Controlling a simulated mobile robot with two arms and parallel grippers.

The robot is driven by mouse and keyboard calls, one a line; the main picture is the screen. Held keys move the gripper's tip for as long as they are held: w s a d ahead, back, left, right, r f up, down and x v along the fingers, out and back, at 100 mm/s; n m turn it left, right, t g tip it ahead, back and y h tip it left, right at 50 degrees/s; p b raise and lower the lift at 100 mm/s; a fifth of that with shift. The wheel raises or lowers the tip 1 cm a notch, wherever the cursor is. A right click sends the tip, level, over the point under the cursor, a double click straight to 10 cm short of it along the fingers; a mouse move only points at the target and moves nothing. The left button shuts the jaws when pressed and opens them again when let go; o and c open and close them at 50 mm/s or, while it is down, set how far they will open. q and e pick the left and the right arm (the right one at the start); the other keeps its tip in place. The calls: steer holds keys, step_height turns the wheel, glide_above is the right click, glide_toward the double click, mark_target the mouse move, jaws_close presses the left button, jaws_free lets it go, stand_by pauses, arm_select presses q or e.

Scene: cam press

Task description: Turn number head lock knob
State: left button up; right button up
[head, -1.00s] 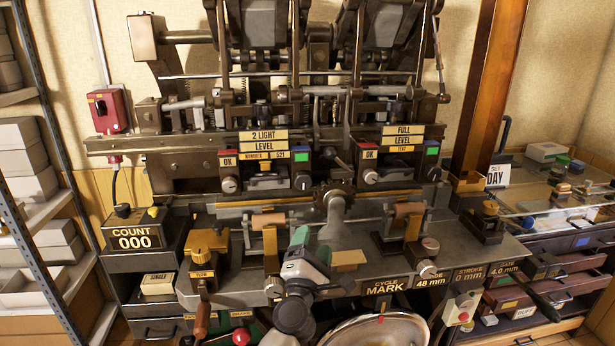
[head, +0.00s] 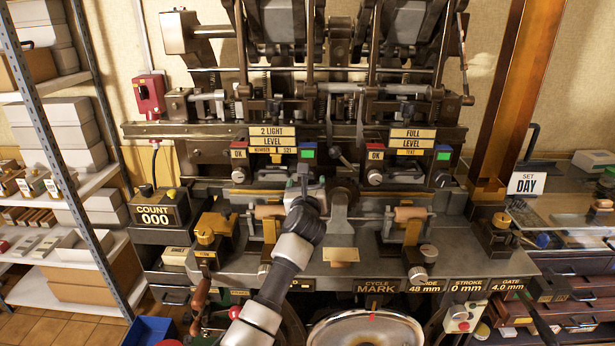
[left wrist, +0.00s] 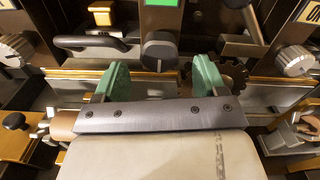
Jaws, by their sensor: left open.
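The number head, labelled "2 LIGHT LEVEL NUMBER" (head: 272,141), is the left unit of the press in the head view. A silver knob (head: 239,175) sits under its red OK block. A dark round knob (left wrist: 160,50) sits under its green block in the left wrist view; my gripper largely covers it in the head view. Which knob is the lock is not readable. My left gripper (head: 307,187) is open and empty. Its green fingers (left wrist: 160,77) stand to either side of the dark knob's line, below and apart from it.
A dark handle (left wrist: 95,42) is left of the dark knob, and a lever (left wrist: 243,25) and toothed wheel (left wrist: 232,73) are right of it. The text head (head: 412,142) stands to the right. The bench (head: 350,262) below carries wooden rollers and knobs.

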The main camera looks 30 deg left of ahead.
mark_target(308, 180)
arm_select(q)
steer(key=shift+x, duration=1.2)
steer(key=shift+w+a, duration=0.3)
steer(key=shift+w, duration=0.2)
arm_select(e)
steer(key=shift+w+d+r, duration=0.1)
steer(key=shift+w+d, duration=0.2)
steer(key=shift+d, duration=0.2)
steer(key=shift+w+d+r, duration=0.1)
steer(key=shift+w+d, duration=0.15)
steer(key=shift+d, duration=0.2)
arm_select(q)
steer(key=shift+d, duration=0.1)
steer(key=shift+c, duration=0.5)
arm_select(e)
steer(key=shift+a, duration=0.15)
arm_select(q)
steer(key=c, duration=0.8)
steer(key=shift+r+m+p, duration=0.25)
steer(key=shift+m+p, duration=0.35)
steer(key=shift+p, duration=0.65)
steer(key=shift+f, duration=0.1)
steer(key=shift+c, duration=0.2)
steer(key=shift+f+m, duration=0.15)
steer(key=shift+m, duration=0.15)
arm_select(e)
step_height(308, 180, up, 2)
steer(key=shift+s+a+r, duration=0.1)
steer(key=shift+a+r, duration=0.05)
steer(key=shift+r, duration=0.1)
